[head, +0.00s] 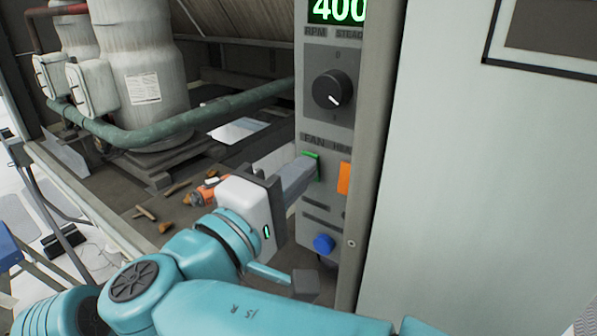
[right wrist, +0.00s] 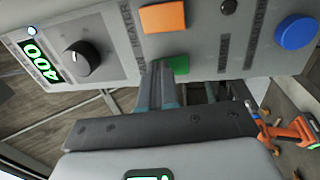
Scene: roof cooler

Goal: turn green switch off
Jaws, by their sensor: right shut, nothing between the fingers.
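The green switch (head: 313,167) sits on the grey control panel below the FAN label, mostly covered by my right gripper in the head view. It also shows in the right wrist view (right wrist: 170,68), just past the fingertips. My right gripper (head: 308,168) is shut and empty, its tips at the green switch; touching or just short of it, I cannot tell. Whether the switch is on or off cannot be read. My left gripper is not in view.
An orange switch (head: 344,178) is right beside the green one. A black knob (head: 332,90) and a display reading 400 (head: 338,11) are above. A blue button (head: 324,244) is below. An orange tool (head: 204,190) lies on the floor behind.

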